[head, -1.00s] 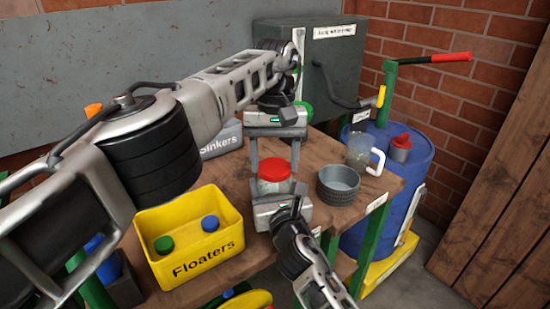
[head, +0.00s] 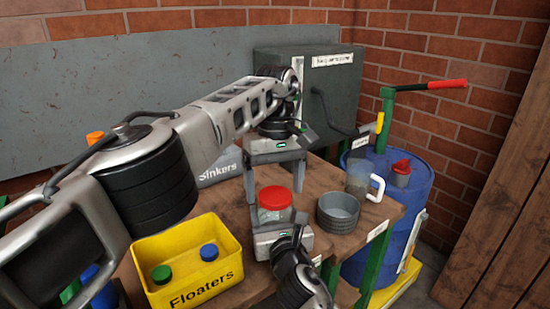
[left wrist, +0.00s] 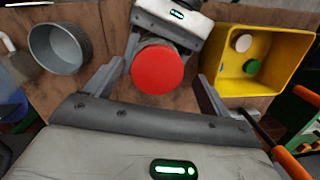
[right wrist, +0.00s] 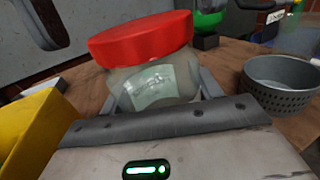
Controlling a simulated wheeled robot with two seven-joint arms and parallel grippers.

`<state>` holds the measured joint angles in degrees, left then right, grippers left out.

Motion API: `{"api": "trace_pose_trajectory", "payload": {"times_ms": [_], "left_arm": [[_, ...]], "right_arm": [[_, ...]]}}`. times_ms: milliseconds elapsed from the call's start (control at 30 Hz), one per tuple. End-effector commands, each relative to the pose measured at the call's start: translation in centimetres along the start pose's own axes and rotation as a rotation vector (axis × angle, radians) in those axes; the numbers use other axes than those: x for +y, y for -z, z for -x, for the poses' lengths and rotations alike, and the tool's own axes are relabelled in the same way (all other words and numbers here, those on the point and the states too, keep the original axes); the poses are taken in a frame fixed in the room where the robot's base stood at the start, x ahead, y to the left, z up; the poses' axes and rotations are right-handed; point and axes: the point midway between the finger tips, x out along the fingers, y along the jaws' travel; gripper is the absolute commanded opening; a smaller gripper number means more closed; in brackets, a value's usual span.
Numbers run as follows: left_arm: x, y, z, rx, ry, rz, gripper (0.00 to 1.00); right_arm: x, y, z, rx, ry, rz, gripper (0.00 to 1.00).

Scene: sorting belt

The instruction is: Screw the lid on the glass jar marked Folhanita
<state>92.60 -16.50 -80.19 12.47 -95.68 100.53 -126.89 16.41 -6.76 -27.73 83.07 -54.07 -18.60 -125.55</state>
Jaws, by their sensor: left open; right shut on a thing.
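The glass jar (right wrist: 155,82) stands upright with a red lid (head: 275,197) on its mouth. I cannot tell how tightly the lid sits. The jar's pale label is too blurred to read. My right gripper (head: 278,219) is shut on the jar's body, low down, from the near side. My left gripper (head: 275,185) is open above the jar, its fingers pointing down on either side of the lid. In the left wrist view the lid (left wrist: 157,69) lies between the two fingers, with gaps on both sides. In the right wrist view the lid (right wrist: 141,36) sits above my fingers.
The yellow Floaters bin (head: 205,291) is at left, the grey Sinkers bin (head: 220,170) behind. A grey machine (head: 345,85) stands at the back.

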Motion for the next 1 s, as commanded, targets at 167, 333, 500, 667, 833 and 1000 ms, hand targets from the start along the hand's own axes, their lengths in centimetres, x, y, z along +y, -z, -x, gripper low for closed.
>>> {"api": "trace_pose_trajectory", "payload": {"times_ms": [167,333,500,667,833,1000], "left_arm": [[0.0,0.0,0.8,0.009,-0.009,0.428,0.82],[0.0,0.0,1.6,0.014,-0.020,0.838,0.82],[0.0,-0.1,2.4,0.015,-0.035,1.249,0.82],[0.0,-0.1,3.0,0.012,-0.051,1.636,0.82],[0.0,-0.2,3.8,0.001,-0.072,2.047,0.82],[-0.1,-0.3,4.6,-0.018,-0.095,2.457,0.82]], "right_arm": [[0.1,0.1,0.0,0.002,-0.001,0.000,0.00],[0.1,0.1,0.0,0.002,-0.001,0.000,0.00],[0.1,0.1,0.0,0.002,-0.002,0.000,0.00],[0.1,0.1,0.0,0.002,-0.002,-0.001,0.00],[0.1,0.1,0.0,0.002,-0.002,-0.001,0.00],[0.1,0.1,0.0,0.002,-0.002,-0.001,0.00]]}}
